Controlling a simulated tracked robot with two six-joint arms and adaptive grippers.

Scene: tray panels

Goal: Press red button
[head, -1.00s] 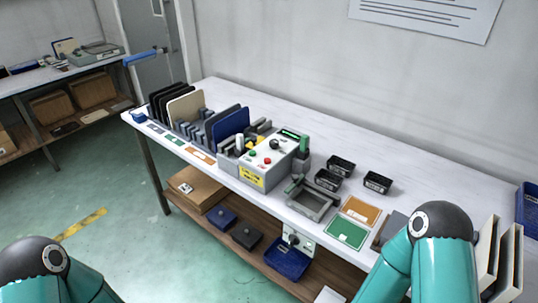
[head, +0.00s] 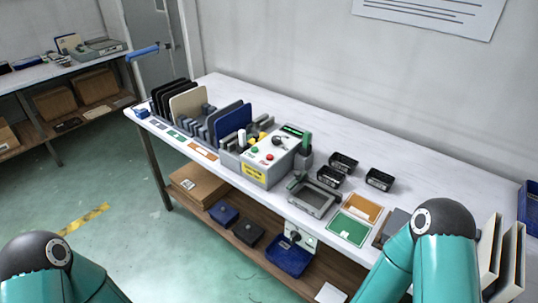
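The red button (head: 268,161) is a small round knob on the sloped top of a light grey control box (head: 260,172) on the white table. A green button (head: 254,150) sits beside it, toward the upper left. A black knob (head: 276,141) and a green display strip (head: 292,130) are further back on the box, and a yellow label is on its front. Nothing touches the red button. Neither gripper is in view.
Upright panels stand in a rack (head: 213,125) left of the box. Right of it are a grey frame fixture (head: 315,198), several black bins (head: 343,163), and orange and green cards (head: 348,228). A lower shelf holds blue and black trays. The table's back strip is clear.

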